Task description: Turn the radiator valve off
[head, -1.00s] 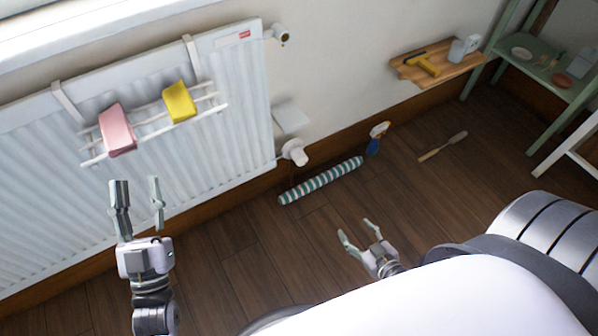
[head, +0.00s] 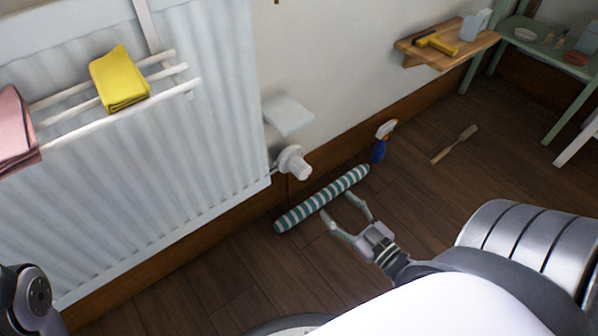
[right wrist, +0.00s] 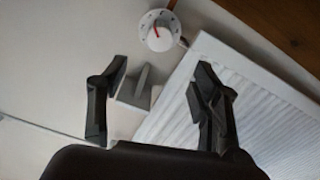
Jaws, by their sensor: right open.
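The white radiator valve (head: 294,162) sticks out at the lower right corner of the white radiator (head: 215,120). In the right wrist view the valve knob (right wrist: 158,30) shows its round face with a red mark and a dial scale, beyond the fingertips. My right gripper (head: 342,212) is open and empty, below and to the right of the valve and apart from it; its open fingers also show in the right wrist view (right wrist: 158,80). Of my left arm only a part shows at the lower left edge of the head view; its gripper is out of frame.
A small white shelf (head: 288,114) juts from the wall above the valve. A striped draught stopper (head: 322,198) lies on the floor below it. A spray bottle (head: 381,141) and a brush (head: 454,144) are farther right. A yellow cloth (head: 119,79) hangs on the radiator rack.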

